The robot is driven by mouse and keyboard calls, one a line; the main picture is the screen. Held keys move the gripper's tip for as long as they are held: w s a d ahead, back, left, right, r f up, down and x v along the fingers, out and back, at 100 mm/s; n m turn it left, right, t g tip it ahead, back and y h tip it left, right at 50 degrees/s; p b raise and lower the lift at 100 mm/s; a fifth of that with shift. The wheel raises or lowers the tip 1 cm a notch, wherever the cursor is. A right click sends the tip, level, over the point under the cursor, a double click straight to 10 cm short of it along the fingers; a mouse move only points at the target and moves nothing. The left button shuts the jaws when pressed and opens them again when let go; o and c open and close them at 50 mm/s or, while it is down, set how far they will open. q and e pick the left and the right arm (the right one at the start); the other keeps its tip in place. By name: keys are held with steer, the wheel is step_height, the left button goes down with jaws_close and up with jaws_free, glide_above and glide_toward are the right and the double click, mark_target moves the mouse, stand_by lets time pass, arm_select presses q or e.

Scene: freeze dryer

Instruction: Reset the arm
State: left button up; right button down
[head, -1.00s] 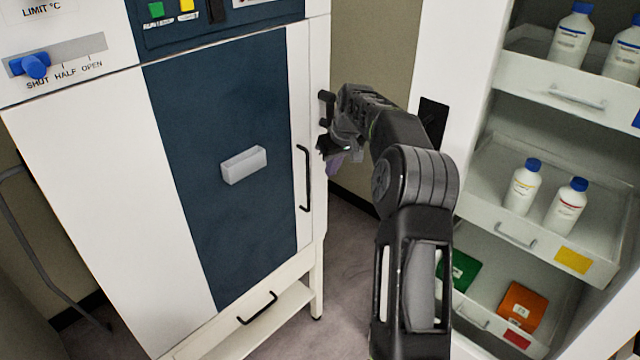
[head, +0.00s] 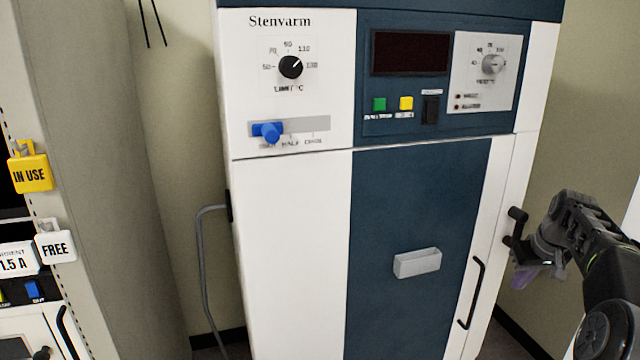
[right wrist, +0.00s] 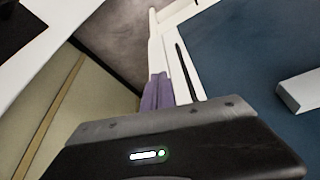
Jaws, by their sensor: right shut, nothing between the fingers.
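My right arm comes in at the right edge of the head view. Its gripper (head: 527,275) is shut and empty, beside the right side of the freeze dryer (head: 292,250). It is close to a black lever (head: 517,226) on that side; I cannot tell whether they touch. In the right wrist view the purple fingers (right wrist: 157,92) are together, with the dryer's blue door (right wrist: 262,65) to the right. My left gripper is in neither view now.
The door has a black handle (head: 472,292) and a pale box (head: 417,263). A blue slider (head: 268,131) sits at the left of its scale. Tags reading IN USE (head: 30,174) and FREE (head: 55,247) hang at the left.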

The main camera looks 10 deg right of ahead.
steer(key=w+a+f+y, duration=0.1)
steer(key=w+a+f, duration=0.1)
steer(key=a+f, duration=0.7)
steer(key=w+a+f+y, duration=0.1)
steer(key=w+a+f, duration=0.1)
steer(key=a+f, duration=0.7)
steer(key=s+a+f+g+y, duration=0.1)
steer(key=s+a+f, duration=0.2)
steer(key=a+f, duration=0.4)
steer(key=s+a+f+y, duration=0.1)
steer(key=s+a+f, duration=0.2)
steer(key=a+f, duration=0.4)
steer(key=s+a+f+g, duration=0.1)
steer(key=s+a+f, duration=0.2)
steer(key=s+a, duration=0.6)
steer(key=s+a+f+g+y, duration=0.1)
steer(key=s+a+f, duration=0.3)
steer(key=s+a, duration=0.6)
steer(key=s, duration=0.7)
steer(key=shift+s+a+n, duration=0.2)
steer(key=shift+s+n, duration=0.1)
steer(key=shift+f, duration=0.1)
